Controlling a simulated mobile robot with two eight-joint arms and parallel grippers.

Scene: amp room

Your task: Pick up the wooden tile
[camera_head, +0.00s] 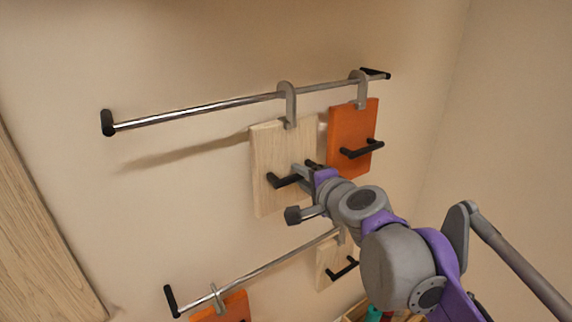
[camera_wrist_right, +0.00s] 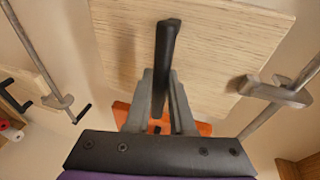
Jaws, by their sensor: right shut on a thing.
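A pale wooden tile (camera_head: 272,143) hangs by a grey hook (camera_head: 288,101) from the upper metal rail in the head view. It has a black bar handle (camera_head: 284,181) on its front. My right gripper (camera_head: 303,175) is at this handle and shut on it. In the right wrist view, the fingers (camera_wrist_right: 160,105) close around the black handle (camera_wrist_right: 166,55), with the wooden tile (camera_wrist_right: 225,40) just behind. A smaller wooden tile (camera_head: 328,262) with a black handle hangs from the lower rail. My left gripper is not in view.
An orange tile (camera_head: 345,128) with a black handle hangs close to the right on the upper rail (camera_head: 200,108). Another orange tile (camera_head: 230,309) hangs from the lower rail (camera_head: 265,269). A wooden panel (camera_head: 35,250) stands at the left. The wall left of the tile is clear.

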